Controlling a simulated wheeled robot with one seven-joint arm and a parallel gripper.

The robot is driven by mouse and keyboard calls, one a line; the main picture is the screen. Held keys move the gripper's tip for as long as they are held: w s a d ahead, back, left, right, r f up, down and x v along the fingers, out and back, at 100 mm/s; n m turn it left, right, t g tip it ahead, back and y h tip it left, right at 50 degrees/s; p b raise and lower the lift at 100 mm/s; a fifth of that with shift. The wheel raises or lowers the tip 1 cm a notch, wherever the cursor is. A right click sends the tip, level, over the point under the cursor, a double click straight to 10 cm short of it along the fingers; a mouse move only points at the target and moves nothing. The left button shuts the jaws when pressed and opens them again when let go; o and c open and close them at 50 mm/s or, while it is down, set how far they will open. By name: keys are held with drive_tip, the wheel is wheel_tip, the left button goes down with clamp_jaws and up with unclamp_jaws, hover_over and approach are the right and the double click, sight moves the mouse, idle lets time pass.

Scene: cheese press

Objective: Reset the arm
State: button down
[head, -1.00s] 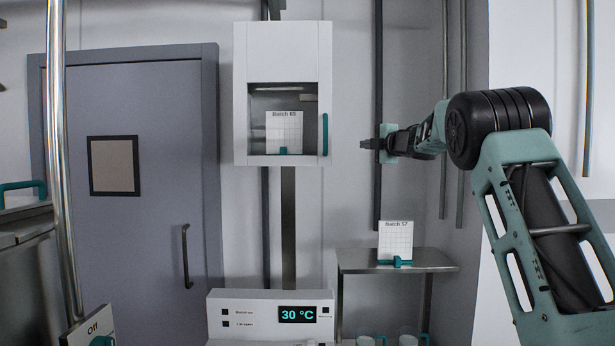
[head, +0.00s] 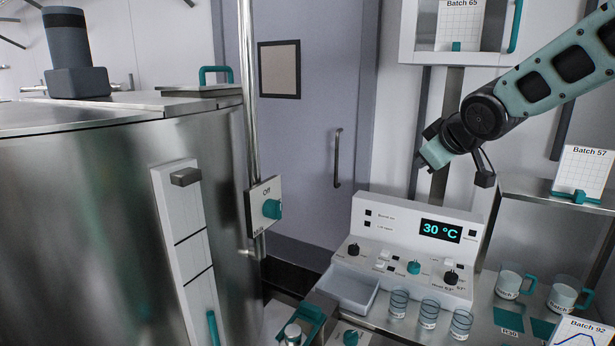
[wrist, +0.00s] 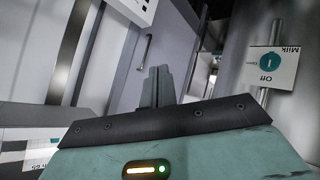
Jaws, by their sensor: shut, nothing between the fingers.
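My gripper (wrist: 157,72) shows in the wrist view with its two fingers together and nothing between them. In the head view, my arm reaches in from the upper right, and its teal hand (head: 435,153) hangs in free air above and behind the control panel (head: 415,245). The fingertips are hard to make out there. No object is in contact with the hand in either view.
A large steel vat (head: 90,230) fills the left. A pole carries an Off switch box (head: 265,207); it also shows in the wrist view (wrist: 270,68). Glasses (head: 430,312) and mugs (head: 509,283) stand at lower right. A Batch 57 card (head: 583,172) stands on a shelf.

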drive_tip(key=s+a+f+g+b, duration=0.1)
drive_tip(key=s+a+f+g, duration=0.2)
drive_tip(key=s, duration=0.4)
drive_tip(key=s+a+f+g, duration=0.1)
drive_tip(key=s+a+f, duration=0.3)
drive_tip(key=s+f, duration=0.15)
drive_tip(key=s+a+f+g+b, duration=0.1)
drive_tip(key=s+a+f+g, duration=0.2)
drive_tip(key=s, duration=0.5)
drive_tip(key=s+f+g, duration=0.1)
drive_tip(key=s+f, duration=0.3)
drive_tip(key=s, duration=0.5)
drive_tip(key=s+f+g+b, duration=0.1)
drive_tip(key=s+f, duration=0.3)
drive_tip(key=s, duration=0.5)
drive_tip(key=shift+g+h, duration=0.3)
drive_tip(key=shift+g, duration=0.4)
